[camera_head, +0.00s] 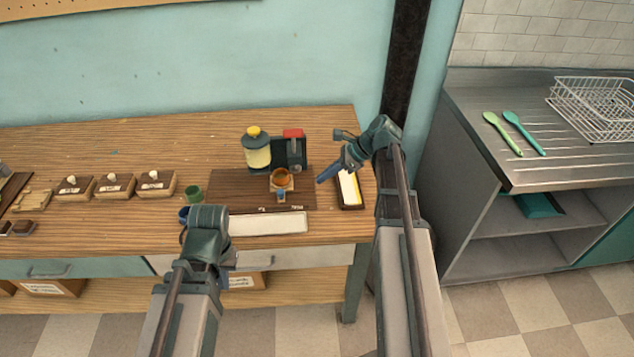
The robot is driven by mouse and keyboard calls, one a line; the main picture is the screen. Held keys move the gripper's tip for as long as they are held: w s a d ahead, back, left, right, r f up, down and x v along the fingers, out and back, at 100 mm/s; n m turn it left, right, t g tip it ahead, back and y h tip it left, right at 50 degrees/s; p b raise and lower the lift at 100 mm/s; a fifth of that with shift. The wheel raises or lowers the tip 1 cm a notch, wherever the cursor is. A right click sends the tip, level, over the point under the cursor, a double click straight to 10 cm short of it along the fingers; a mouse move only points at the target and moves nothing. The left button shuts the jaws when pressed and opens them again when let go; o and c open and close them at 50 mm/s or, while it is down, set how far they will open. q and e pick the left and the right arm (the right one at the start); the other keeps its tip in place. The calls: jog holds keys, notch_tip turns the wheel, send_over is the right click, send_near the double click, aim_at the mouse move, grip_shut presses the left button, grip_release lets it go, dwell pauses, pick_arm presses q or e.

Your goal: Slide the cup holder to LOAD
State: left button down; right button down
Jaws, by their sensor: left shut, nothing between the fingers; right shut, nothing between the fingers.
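The cup holder (288,187) is a small light wooden piece with an orange-brown cup (281,176) on it. It stands on a dark wooden board (230,185) in front of a dark green machine with a yellow-topped container (257,152) and a red part (293,133). Small lettering along the board's front edge is too small to read. My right gripper (321,179) is shut and empty, just right of the cup holder and apart from it, pointing left. My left gripper (184,214) is shut and empty at the board's left front, mostly hidden by its own wrist.
A white tray (262,224) lies in front of the board. A dark-framed tray (349,187) lies to the right, beside my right arm. Several small wooden boxes (114,187) stand at the left.

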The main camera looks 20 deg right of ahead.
jog(key=b, duration=0.6)
send_near(284, 196)
jog(key=f, duration=0.3)
jog(key=shift+s+d+f, duration=0.1)
jog(key=shift+s+f, duration=0.05)
jog(key=shift+s, duration=0.25)
jog(key=shift+w+a+p, duration=0.25)
jog(key=shift+a, duration=0.3)
jog(key=shift+w+a+p, duration=0.2)
jog(key=shift+w+a, duration=0.05)
jog(key=shift+a, duration=0.3)
jog(key=shift+w+a, duration=0.3)
jog(key=shift+a, duration=0.35)
jog(key=w+a, duration=0.1)
jog(key=a, duration=0.5)
jog(key=w+a, duration=0.1)
jog(key=a, duration=0.2)
jog(key=shift+w+a, duration=0.35)
jog(key=shift+w, duration=0.05)
jog(key=shift+d, duration=0.1)
